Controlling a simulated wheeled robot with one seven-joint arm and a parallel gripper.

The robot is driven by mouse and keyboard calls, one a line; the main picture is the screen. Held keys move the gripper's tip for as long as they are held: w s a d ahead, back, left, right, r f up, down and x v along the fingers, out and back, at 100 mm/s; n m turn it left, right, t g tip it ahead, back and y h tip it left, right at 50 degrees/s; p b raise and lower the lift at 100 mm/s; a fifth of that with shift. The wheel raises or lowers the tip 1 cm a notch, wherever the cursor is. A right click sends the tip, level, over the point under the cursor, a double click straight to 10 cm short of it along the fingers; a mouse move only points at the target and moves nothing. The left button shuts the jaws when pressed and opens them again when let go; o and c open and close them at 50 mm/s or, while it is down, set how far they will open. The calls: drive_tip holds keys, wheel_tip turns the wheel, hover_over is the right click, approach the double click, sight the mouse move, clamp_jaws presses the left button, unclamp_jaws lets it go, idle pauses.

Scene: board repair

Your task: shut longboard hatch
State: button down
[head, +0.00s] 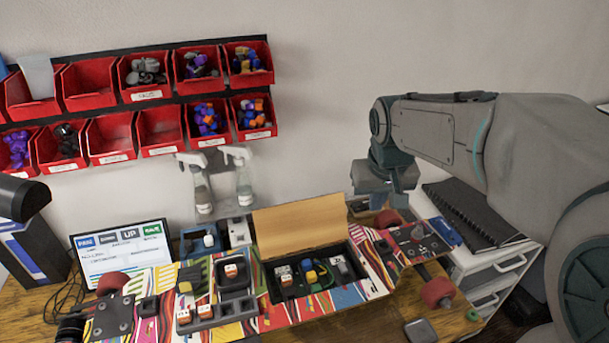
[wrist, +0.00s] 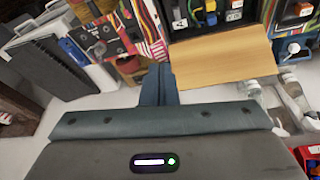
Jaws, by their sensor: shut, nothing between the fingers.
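The longboard (head: 375,262) lies across the bench with its colourful striped side and wheels up. Its hatch (head: 300,222) is a plain wooden panel standing open at the back edge of a dark compartment (head: 322,292) holding small orange-white, yellow-blue and grey pieces. In the wrist view the hatch (wrist: 222,58) shows its wooden face, with the compartment beyond it. My gripper (head: 386,206) is shut and empty, pointing down just right of the hatch. In the wrist view the fingers (wrist: 159,70) are together beside the hatch's left edge. I cannot tell whether they touch it.
Red bins (head: 143,75) hang on the wall. Two spray bottles (head: 241,178) stand behind the board, left of the hatch. A white drawer unit (head: 490,268) and a dark ridged case (head: 470,215) are at the right. A small screen (head: 122,248) stands at the left. Bare wall lies above the hatch.

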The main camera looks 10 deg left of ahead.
sight(301, 223)
drive_tip(key=w+a+f+n+y+p, duration=0.1)
drive_tip(key=w+a+f, duration=0.3)
drive_tip(key=w+a, duration=0.55)
drive_tip(key=w+a+f+n+p, duration=0.1)
drive_tip(key=w+a+f+n, duration=0.15)
drive_tip(key=w+a, duration=0.7)
wheel_tip(301, 223, down, 9)
drive_tip(key=s+p, duration=0.1)
drive_tip(key=p, duration=0.3)
drive_tip(key=shift+s+a+f+m+g+p, duration=0.15)
drive_tip(key=shift+s+a+m+g+p, duration=0.2)
drive_tip(key=shift+a+m, duration=0.1)
drive_tip(key=shift+d, duration=0.1)
drive_tip(key=shift+d+b, duration=0.1)
drive_tip(key=shift+b, duration=0.35)
